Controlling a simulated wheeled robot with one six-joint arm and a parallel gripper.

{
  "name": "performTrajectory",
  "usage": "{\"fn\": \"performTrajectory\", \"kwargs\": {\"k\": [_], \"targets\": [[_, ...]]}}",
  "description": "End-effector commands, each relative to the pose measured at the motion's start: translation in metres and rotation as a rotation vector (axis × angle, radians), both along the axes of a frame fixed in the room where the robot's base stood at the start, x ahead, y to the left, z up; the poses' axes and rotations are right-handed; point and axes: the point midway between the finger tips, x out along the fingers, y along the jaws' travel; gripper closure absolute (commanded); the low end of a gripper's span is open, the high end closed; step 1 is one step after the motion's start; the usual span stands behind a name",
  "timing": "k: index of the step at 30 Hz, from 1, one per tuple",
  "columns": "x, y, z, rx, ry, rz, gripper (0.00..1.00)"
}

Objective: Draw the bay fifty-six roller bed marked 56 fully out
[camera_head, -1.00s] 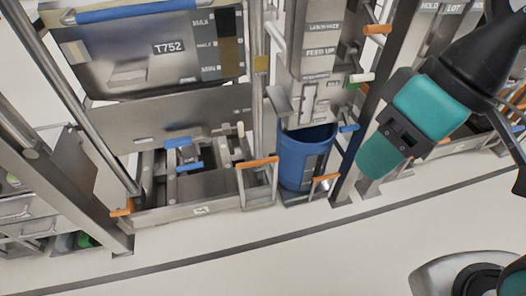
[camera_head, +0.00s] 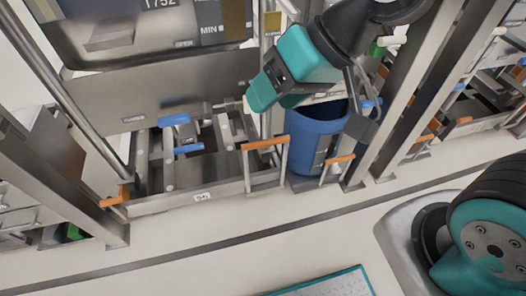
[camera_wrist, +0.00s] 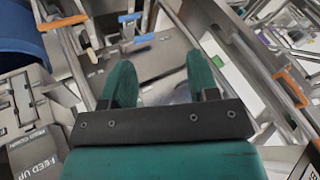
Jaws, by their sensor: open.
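The low steel roller bed (camera_head: 150,207) sits at floor level under a large hanging tank. Its small front label (camera_head: 202,197) is too small to read surely. An orange-gripped upright handle (camera_head: 265,144) stands at its right front, and another orange grip (camera_head: 115,196) is at its left end. Blue-gripped levers (camera_head: 174,120) stand inside it. My gripper (camera_head: 256,98) hangs above the bed's right end, apart from the orange handle. In the wrist view my gripper's two teal fingers (camera_wrist: 160,82) are spread with nothing held between them.
A blue bin (camera_head: 317,140) stands right of the bed, partly hidden by my gripper, with an orange-gripped handle (camera_head: 338,158) at its front. Steel posts (camera_head: 425,85) rise to the right. The pale floor (camera_head: 180,262) in front is clear around a dark line. A teal-edged panel (camera_head: 325,284) shows at the bottom.

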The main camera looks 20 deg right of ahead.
Motion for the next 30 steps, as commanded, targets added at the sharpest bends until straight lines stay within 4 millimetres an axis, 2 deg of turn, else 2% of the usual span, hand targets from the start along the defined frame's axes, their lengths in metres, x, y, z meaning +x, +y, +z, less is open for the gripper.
{"fn": "performTrajectory", "kwargs": {"k": [1,7,14,21,25,30], "targets": [[0.012,0.006,-0.05,0.045,-0.008,-0.051,0.45],[0.062,0.023,-0.141,0.255,-0.072,-0.291,0.45],[0.113,0.022,-0.242,0.503,-0.145,-0.566,0.45],[0.152,0.001,-0.349,0.764,-0.236,-0.842,0.45],[0.166,-0.017,-0.408,0.906,-0.297,-0.979,0.45],[0.173,-0.046,-0.478,1.084,-0.391,-1.134,0.45]]}}
